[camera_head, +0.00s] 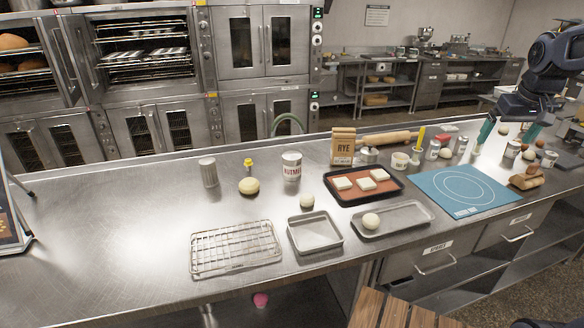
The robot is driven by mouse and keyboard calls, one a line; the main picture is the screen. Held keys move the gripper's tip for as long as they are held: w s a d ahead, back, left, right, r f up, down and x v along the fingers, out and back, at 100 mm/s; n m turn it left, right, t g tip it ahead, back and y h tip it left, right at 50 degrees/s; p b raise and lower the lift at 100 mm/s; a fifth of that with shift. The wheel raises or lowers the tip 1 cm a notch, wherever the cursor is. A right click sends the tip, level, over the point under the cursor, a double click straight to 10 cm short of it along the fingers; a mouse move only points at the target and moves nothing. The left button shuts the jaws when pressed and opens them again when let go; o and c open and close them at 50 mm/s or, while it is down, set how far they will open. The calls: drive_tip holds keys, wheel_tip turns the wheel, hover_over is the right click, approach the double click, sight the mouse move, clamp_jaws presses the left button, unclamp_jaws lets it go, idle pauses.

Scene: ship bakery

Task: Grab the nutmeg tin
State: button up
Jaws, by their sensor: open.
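My gripper (505,141) is at the far right, over the back right of the counter. It is open, with its two teal fingers spread apart and pointing down. It is well to the right of the tin and apart from it. Small jars and a round item sit near and below the fingers; I cannot tell whether any lies between them.
A dough ball (306,201), a yellow-capped bottle (248,165) and a metal canister (208,172) are nearby. A dough tray (347,199) and blue mat (432,186) lie rightward.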

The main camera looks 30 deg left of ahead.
drive_tip(key=w+a+f+n+g, duration=0.15)
drive_tip(key=w+a, duration=0.25)
drive_tip(key=a, duration=0.7)
drive_tip(key=w+a+f+n+y, duration=0.1)
drive_tip(key=w+a+f+n, duration=0.2)
drive_tip(key=a, duration=0.7)
drive_tip(key=w+a+n, duration=0.2)
drive_tip(key=w+a, duration=0.4)
drive_tip(key=a, duration=0.5)
drive_tip(key=n+g, duration=0.2)
drive_tip(key=n, duration=0.3)
hover_over(291, 165)
drive_tip(key=w, duration=0.4)
drive_tip(key=f, duration=1.4)
drive_tip(key=shift+s+d+f, duration=0.1)
drive_tip(key=shift+s+f, duration=0.15)
drive_tip(key=shift+f, duration=0.15)
drive_tip(key=shift+s+a+f, duration=0.15)
drive_tip(key=shift+a+f, duration=0.1)
drive_tip(key=shift+f, duration=0.25)
drive_tip(key=f, duration=0.3)
drive_tip(key=a+f, duration=0.1)
drive_tip(key=f, duration=0.6)
drive_tip(key=shift+w+a, duration=0.25)
drive_tip(key=shift+r, duration=0.1)
drive_tip(key=shift+c, duration=0.5)
